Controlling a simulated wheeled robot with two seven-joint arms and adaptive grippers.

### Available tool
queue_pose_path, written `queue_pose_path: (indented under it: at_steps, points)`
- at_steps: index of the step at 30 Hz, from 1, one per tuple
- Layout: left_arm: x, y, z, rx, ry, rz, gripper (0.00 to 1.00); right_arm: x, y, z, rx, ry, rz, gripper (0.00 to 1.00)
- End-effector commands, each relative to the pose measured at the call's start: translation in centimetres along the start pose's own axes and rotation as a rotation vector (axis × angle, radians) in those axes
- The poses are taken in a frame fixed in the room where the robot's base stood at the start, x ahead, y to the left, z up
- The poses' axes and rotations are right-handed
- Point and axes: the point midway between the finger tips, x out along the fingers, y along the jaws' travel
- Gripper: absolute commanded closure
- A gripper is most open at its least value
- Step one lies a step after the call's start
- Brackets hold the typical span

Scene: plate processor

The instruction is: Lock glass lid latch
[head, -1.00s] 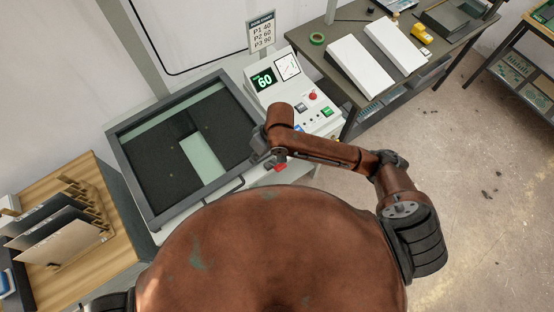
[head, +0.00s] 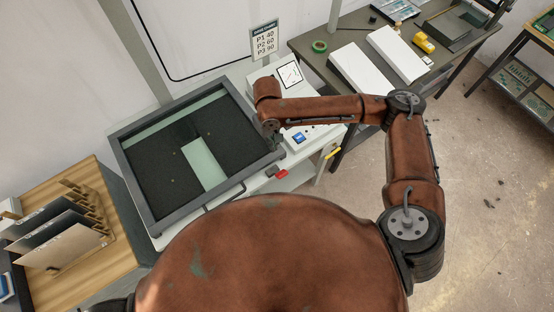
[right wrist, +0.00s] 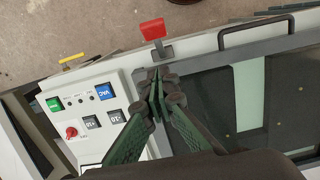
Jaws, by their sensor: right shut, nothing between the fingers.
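The glass lid (head: 133,181) lies flat over the dark bed of the plate processor, its grey frame down. The latch, with a red handle (head: 281,174) and grey base (head: 271,170), sits at the front edge near the lid's right corner. In the right wrist view the red handle (right wrist: 152,29) points outward, away from the lid. My right gripper (right wrist: 155,76) is shut and empty, close to the grey latch base (right wrist: 161,50), with a small gap showing in the picture. In the head view my right forearm hides most of this gripper. My left gripper is out of view.
The lid's dark bar handle (head: 225,193) is left of the latch. The control panel, with a blue VAC button (right wrist: 104,91) and red knob (right wrist: 71,132), is beside the latch. A yellow lever (right wrist: 71,59) sticks out from the machine's front. A wooden rack table (head: 120,215) stands left.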

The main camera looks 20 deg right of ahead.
Motion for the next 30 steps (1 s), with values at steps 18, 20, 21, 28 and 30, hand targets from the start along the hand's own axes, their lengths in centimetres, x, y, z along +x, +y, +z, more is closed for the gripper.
queue_pose_path:
  at_steps: [18,20,21,28,30]
  points:
    - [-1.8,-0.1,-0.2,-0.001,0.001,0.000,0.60,10.5,0.0,1.1,-0.002,-0.003,-0.001,1.00]
    - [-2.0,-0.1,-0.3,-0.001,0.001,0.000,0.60,11.1,0.0,1.7,-0.002,-0.003,-0.001,1.00]
    - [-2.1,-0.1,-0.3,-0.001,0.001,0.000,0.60,11.4,0.0,2.0,-0.002,-0.001,-0.001,1.00]
    - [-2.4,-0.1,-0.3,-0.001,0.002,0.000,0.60,12.4,0.0,2.8,-0.002,0.001,0.000,1.00]
    - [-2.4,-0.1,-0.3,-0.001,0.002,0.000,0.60,12.5,0.0,2.9,-0.002,0.001,0.000,1.00]
